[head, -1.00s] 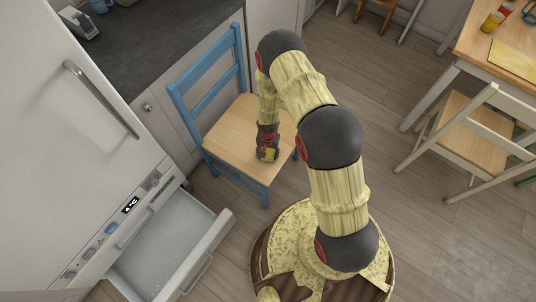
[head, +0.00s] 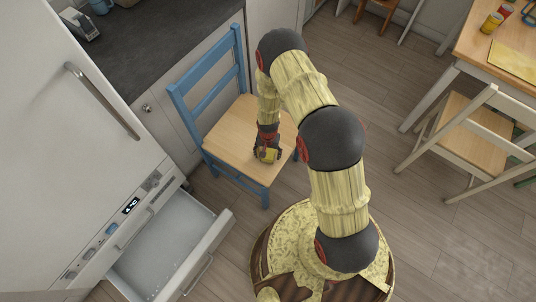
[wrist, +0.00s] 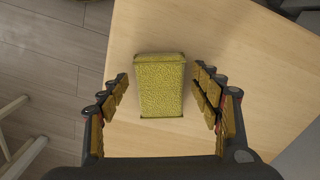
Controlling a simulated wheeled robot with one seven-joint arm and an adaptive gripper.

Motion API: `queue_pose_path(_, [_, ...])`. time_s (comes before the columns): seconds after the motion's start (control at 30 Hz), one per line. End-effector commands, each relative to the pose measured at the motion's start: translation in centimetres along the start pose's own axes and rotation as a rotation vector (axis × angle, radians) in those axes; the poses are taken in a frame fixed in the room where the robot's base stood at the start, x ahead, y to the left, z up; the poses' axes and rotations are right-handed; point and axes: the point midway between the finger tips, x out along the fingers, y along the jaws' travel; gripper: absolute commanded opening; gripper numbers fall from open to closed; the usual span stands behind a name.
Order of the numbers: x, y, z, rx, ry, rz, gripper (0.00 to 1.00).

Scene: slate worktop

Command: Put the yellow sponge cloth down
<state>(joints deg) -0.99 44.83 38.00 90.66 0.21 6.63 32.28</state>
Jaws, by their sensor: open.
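The yellow sponge cloth (wrist: 162,88) lies on the light wooden seat (wrist: 265,75) of the blue chair, between my open fingers in the wrist view. A gap shows on each side of it, so the fingers do not touch it. My gripper (wrist: 168,95) is open. In the head view my gripper (head: 267,155) is low over the front part of the chair seat (head: 232,130), and a little of the yellow sponge cloth (head: 269,155) shows between its fingers.
An open drawer (head: 170,245) juts out below the white fridge (head: 70,110) at the left. A dark worktop (head: 150,45) runs behind the blue chair. A table (head: 490,55) and a pale chair (head: 470,140) stand at the right. Floor between is clear.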

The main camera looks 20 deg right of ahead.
Motion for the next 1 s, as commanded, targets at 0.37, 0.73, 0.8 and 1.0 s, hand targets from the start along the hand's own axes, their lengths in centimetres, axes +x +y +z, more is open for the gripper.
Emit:
queue_pose_path(0.37, [-8.0, -0.1, -0.1, 0.0, 0.002, -0.001, 0.64])
queue_pose_path(0.73, [-12.3, -0.3, -0.5, -0.008, 0.009, -0.006, 0.64])
queue_pose_path(0.8, [-14.5, -0.8, -1.3, -0.021, 0.024, -0.015, 0.64])
queue_pose_path(1.0, [-25.7, -1.9, -3.2, -0.097, 0.088, -0.05, 0.64])
